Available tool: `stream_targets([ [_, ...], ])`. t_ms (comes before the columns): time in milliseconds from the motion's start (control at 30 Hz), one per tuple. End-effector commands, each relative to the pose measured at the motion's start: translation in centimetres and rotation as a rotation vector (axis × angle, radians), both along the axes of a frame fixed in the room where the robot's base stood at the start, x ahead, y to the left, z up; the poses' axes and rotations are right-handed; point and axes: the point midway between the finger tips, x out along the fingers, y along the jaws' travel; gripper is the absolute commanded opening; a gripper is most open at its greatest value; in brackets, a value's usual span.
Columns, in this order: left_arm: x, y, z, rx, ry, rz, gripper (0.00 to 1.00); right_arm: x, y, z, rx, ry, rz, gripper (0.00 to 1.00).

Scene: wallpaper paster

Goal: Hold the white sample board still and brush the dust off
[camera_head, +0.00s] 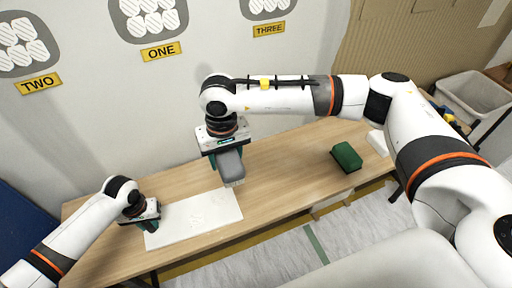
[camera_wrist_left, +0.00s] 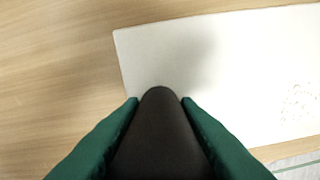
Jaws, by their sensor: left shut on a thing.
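The white sample board (camera_head: 205,217) lies flat on the wooden table; it also shows in the left wrist view (camera_wrist_left: 230,60). Faint specks of dust (camera_wrist_left: 298,102) lie on it. My left gripper (camera_head: 148,224) is at the board's left end. Its green fingers are shut on a dark, rounded thing (camera_wrist_left: 160,130) that overlaps the board's edge in the left wrist view; whether it presses on the board I cannot tell. My right gripper (camera_head: 222,152) is over the table behind the board, around a grey brush-like thing (camera_head: 231,168) with a pale lower end, apart from the board.
A green block with a dark underside (camera_head: 346,157) sits on the table (camera_head: 285,165) to the right. A white object (camera_head: 378,142) is near the table's right end. A grey bin (camera_head: 473,95) stands beyond. The table between brush and green block is clear.

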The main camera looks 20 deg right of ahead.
Motion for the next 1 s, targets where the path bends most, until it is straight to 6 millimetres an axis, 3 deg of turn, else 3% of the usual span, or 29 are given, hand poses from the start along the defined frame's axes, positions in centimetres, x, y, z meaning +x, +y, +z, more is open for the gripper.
stream_targets([
  [33,-0.2,0.0,-0.2,0.002,0.003,-0.001,0.00,0.6,2.1,-1.9,0.001,0.008,0.001,0.27],
  [200,-0.2,0.1,-0.2,0.002,0.003,-0.001,0.00,1.8,7.8,-7.2,-0.003,0.006,-0.006,0.27],
  [400,-0.1,0.1,-0.3,0.002,0.003,-0.001,0.00,1.6,12.4,-11.3,-0.014,0.000,-0.005,0.27],
  [600,-0.1,0.1,-0.3,0.003,0.003,-0.001,0.00,1.4,14.1,-12.7,-0.019,-0.004,-0.004,0.27],
  [1000,-0.2,0.1,-0.3,0.003,0.004,0.000,0.00,1.4,14.1,-12.7,-0.020,-0.005,-0.004,0.27],
])
